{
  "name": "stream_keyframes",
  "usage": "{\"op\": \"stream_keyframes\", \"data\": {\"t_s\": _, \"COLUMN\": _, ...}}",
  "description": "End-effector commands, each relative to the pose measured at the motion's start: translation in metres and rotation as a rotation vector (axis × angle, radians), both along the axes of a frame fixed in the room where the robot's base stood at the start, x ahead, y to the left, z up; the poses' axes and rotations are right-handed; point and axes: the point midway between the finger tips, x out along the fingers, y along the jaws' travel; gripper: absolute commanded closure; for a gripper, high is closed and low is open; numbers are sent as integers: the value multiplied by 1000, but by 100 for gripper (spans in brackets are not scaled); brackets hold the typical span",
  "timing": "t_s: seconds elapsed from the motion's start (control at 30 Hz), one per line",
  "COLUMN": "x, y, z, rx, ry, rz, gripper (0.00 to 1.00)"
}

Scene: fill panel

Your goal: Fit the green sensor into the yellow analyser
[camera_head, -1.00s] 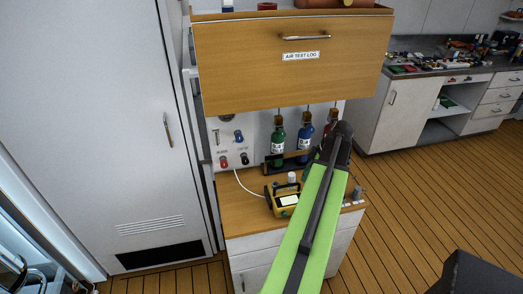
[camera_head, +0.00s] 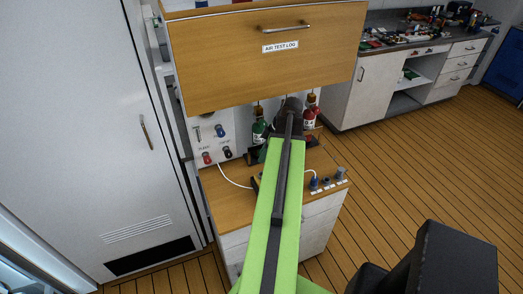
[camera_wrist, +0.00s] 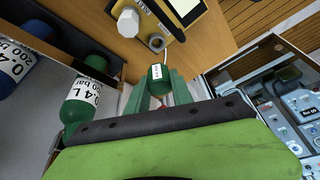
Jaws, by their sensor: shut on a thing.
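In the wrist view, my gripper (camera_wrist: 160,88) is shut on the green sensor (camera_wrist: 159,74), a short green cylinder with a white label, held between its green fingers. The yellow analyser (camera_wrist: 170,33) lies beyond the sensor at the top of the wrist view, with a pale screen and a grey ring on its near side. The sensor appears close to this ring, but I cannot tell whether they touch. In the head view, my arm hides most of the analyser and the sensor, and my fingertips are not clear.
A wooden bench top (camera_head: 228,198) carries small blue-topped parts (camera_head: 314,183) at its right. Labelled bottles stand behind, including a green one (camera_head: 259,131) and one in the wrist view (camera_wrist: 82,100). A wooden cabinet front (camera_head: 265,60) overhangs the bench.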

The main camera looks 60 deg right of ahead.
Motion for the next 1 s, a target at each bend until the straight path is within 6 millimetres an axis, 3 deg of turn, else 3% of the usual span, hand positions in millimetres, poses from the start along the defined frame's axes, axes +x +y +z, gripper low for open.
{"op": "stream_keyframes", "data": {"t_s": 0.07, "x": 5, "y": 7, "z": 4, "rx": 0, "ry": 0, "rz": 8, "gripper": 100}}
{"op": "stream_keyframes", "data": {"t_s": 0.47, "x": 5, "y": 6, "z": -2, "rx": -1, "ry": -1, "rz": 8, "gripper": 100}}
{"op": "stream_keyframes", "data": {"t_s": 1.0, "x": 4, "y": 6, "z": -54, "rx": -1, "ry": 0, "rz": 7, "gripper": 100}}
